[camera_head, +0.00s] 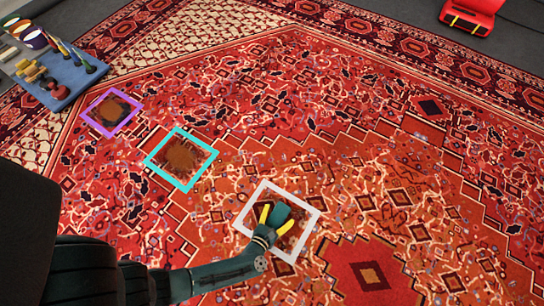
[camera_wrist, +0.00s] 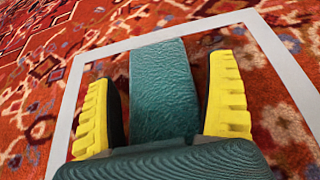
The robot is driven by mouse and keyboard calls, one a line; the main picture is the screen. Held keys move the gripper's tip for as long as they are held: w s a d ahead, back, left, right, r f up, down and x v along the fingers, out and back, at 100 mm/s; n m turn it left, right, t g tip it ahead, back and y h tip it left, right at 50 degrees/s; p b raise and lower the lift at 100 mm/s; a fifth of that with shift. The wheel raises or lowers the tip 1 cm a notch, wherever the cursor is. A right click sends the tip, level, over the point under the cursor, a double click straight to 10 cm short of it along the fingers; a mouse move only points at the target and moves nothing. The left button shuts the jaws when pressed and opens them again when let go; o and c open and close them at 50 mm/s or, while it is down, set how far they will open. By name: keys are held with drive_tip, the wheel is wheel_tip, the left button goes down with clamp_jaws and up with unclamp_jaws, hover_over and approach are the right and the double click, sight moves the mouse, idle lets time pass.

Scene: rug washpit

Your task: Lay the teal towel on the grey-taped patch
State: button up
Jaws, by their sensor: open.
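The teal towel (camera_head: 281,212) is a small folded strip inside the grey-taped patch (camera_head: 296,196). In the wrist view the towel (camera_wrist: 162,90) runs out from under my gripper, its far end near the far strip of grey tape (camera_wrist: 287,68). My gripper (camera_head: 277,216) is over the patch with its yellow-padded fingers apart, one on each side of the towel. In the wrist view both fingers of my gripper (camera_wrist: 163,95) show gaps to the towel near their tips. The towel's near end is hidden by the gripper. I cannot tell whether it lies fully flat.
A cyan-taped patch (camera_head: 206,165) and a purple-taped patch (camera_head: 127,127) lie to the upper left on the red patterned rug (camera_head: 340,120). A blue tray (camera_head: 72,77) with brushes and pots stands at the upper left. A red case (camera_head: 470,14) is at the top right. The rug's right is clear.

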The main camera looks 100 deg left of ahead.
drive_tip(key=shift+r, duration=0.25)
drive_tip(key=p+v, duration=0.5)
drive_tip(key=v, duration=0.5)
drive_tip(key=shift+s+d, duration=0.1)
drive_tip(key=shift+d, duration=0.2)
drive_tip(key=shift+s+d+r, duration=0.2)
drive_tip(key=shift+s+d, duration=0.15)
drive_tip(key=shift+d, duration=0.2)
